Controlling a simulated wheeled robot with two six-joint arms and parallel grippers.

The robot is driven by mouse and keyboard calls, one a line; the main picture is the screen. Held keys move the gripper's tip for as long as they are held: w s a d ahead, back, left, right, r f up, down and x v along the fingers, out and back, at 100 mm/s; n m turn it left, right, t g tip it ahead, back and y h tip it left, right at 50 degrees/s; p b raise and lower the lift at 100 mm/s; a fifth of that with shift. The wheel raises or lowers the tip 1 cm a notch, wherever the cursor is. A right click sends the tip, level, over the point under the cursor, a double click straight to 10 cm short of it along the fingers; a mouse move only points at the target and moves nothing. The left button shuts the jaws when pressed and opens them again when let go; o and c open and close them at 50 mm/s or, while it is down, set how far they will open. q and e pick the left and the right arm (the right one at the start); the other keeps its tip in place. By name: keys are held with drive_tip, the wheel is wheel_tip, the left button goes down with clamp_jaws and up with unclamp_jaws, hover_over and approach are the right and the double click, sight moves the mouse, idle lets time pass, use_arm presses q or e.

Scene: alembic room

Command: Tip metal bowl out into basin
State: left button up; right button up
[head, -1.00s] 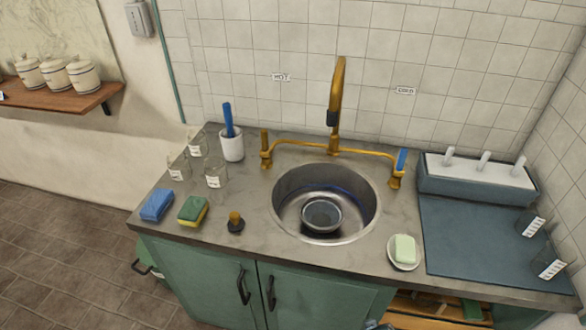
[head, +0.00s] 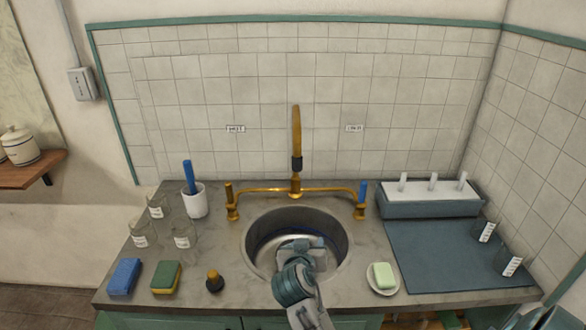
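The round metal basin (head: 255,252) is set into the grey counter below the brass tap. One arm, which I take to be my right, reaches in from the bottom edge. Its gripper (head: 302,246) is over or inside the basin. The wrist and gripper body cover the fingertips, so I cannot tell whether they are open or shut. The metal bowl cannot be made out now; the gripper covers the middle of the basin, where it stood. My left gripper is not in view.
The brass tap (head: 297,150) rises behind the basin. A soap dish (head: 382,290) with soap stands to its right, and a black stopper (head: 214,282) to its left. Sponges, glass jars and a white cup (head: 195,201) are further left. A blue drying mat (head: 445,260) lies right.

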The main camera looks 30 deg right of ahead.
sight(295, 164)
drive_tip(key=w+a+r+m+t+h, duration=0.1)
drive_tip(key=w+r+m+h, duration=0.1)
drive_tip(key=w+r, duration=0.35)
drive_tip(key=w+a+r+m+t+h, duration=0.1)
drive_tip(key=w+r+h, duration=0.15)
drive_tip(key=r, duration=0.65)
drive_tip(key=p+x, duration=0.5)
drive_tip(key=x, duration=0.5)
drive_tip(key=shift+w, duration=0.3)
drive_tip(key=shift+w+d+f+p, duration=0.1)
drive_tip(key=shift+w+d+p, duration=0.15)
drive_tip(key=shift+d+p, duration=0.1)
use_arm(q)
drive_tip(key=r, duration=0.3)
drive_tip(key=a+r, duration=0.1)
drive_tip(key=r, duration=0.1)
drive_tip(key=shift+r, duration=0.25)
use_arm(e)
clamp_jaws()
